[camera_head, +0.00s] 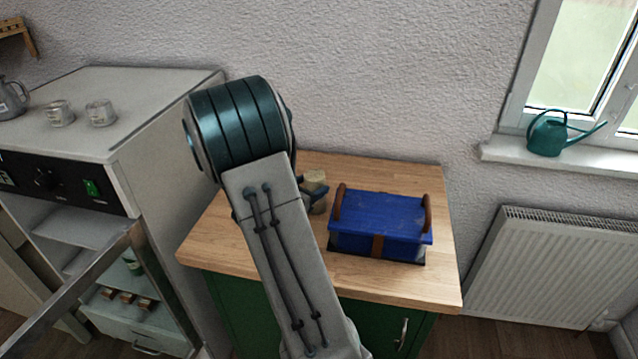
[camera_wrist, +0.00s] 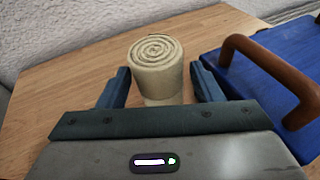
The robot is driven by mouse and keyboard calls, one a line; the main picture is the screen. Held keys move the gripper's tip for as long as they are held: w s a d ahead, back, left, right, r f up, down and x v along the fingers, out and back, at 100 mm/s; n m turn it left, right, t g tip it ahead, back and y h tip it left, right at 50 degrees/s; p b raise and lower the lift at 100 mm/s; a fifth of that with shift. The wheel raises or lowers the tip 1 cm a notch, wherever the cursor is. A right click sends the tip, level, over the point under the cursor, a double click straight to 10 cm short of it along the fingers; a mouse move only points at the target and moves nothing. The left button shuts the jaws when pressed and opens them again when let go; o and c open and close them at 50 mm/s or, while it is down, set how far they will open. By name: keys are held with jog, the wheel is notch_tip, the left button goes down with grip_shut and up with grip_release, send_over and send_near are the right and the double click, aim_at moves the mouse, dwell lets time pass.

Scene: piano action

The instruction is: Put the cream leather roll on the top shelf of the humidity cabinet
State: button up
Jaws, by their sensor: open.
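The cream leather roll (camera_wrist: 157,72) stands upright on the wooden counter, its spiral end facing up in the wrist view. In the head view the roll (camera_head: 317,186) shows partly, behind my arm. My gripper (camera_wrist: 160,88) is open, with one blue finger on each side of the roll and a visible gap at both sides. The humidity cabinet (camera_head: 168,130) stands at the left in the head view with its door open. Its upper shelf (camera_head: 82,227) is partly visible below the control panel; the door hides part of the inside.
A blue box (camera_head: 380,222) with brown handles sits right of the roll, close to my gripper. The cabinet door (camera_head: 62,290) juts out at lower left. Cups (camera_head: 101,113) and a kettle (camera_head: 10,100) stand on the cabinet. A watering can (camera_head: 548,133) is on the windowsill.

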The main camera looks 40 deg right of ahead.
jog(key=s+a+r+m+g+y, duration=0.2)
jog(key=s+a+m, duration=0.3)
jog(key=s, duration=0.2)
jog(key=s+a+r+m+g+y, duration=0.2)
jog(key=s+a+m+y, duration=0.1)
jog(key=s+a+m, duration=0.35)
jog(key=s+a+r+m+t+y, duration=0.1)
jog(key=s+a+m+y, duration=0.3)
jog(key=a, duration=0.3)
jog(key=s+a+r+m+t+y, duration=0.1)
jog(key=s+a+m+y, duration=0.3)
jog(key=a, duration=0.4)
jog(key=shift+s+a+r+m+y, duration=0.15)
jog(key=shift+r+m+y, duration=0.4)
jog(key=shift+m, duration=0.3)
jog(key=shift+f, duration=0.1)
jog(key=shift+c, duration=0.2)
